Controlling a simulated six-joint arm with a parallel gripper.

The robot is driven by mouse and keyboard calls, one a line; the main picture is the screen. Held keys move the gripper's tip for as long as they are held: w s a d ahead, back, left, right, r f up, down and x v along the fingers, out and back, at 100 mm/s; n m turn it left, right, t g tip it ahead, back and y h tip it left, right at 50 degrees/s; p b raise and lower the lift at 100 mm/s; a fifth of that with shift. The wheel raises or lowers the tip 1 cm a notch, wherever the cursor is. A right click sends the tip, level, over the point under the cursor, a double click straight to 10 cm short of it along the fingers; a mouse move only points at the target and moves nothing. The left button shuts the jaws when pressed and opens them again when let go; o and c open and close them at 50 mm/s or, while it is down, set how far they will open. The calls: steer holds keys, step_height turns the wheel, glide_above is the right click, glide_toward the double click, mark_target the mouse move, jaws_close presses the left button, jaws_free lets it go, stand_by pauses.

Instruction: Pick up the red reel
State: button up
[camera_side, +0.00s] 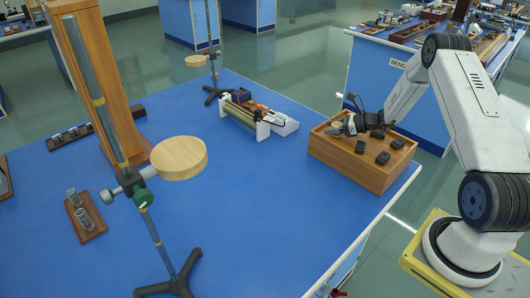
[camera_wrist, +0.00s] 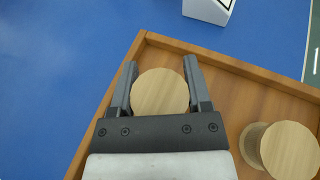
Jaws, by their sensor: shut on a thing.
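No red reel shows clearly in either view. In the wrist view my gripper (camera_wrist: 160,68) has its two fingers on either side of a pale wooden round end (camera_wrist: 160,92), which looks like the flange of a reel. Any coloured winding under that flange is hidden. My gripper is shut on this reel, over the wooden tray-box. In the side view my gripper (camera_side: 353,123) is small at the box's far left part, and the held reel is hard to make out there.
The wooden box (camera_side: 345,168) stands at the blue bench's right edge and holds several dark blocks (camera_side: 383,158). Another wooden reel (camera_wrist: 290,150) is right of my gripper. A white-ended apparatus (camera_side: 262,131) stands left of the box. Stands with wooden discs (camera_side: 179,158) are farther left.

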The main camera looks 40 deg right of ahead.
steer(key=shift+r, duration=0.4)
steer(key=s+a+r, duration=0.6)
steer(key=s+r, duration=0.5)
steer(key=s, duration=0.1)
steer(key=shift+s+r, duration=0.15)
steer(key=shift+s, duration=0.15)
steer(key=shift+a, duration=0.1)
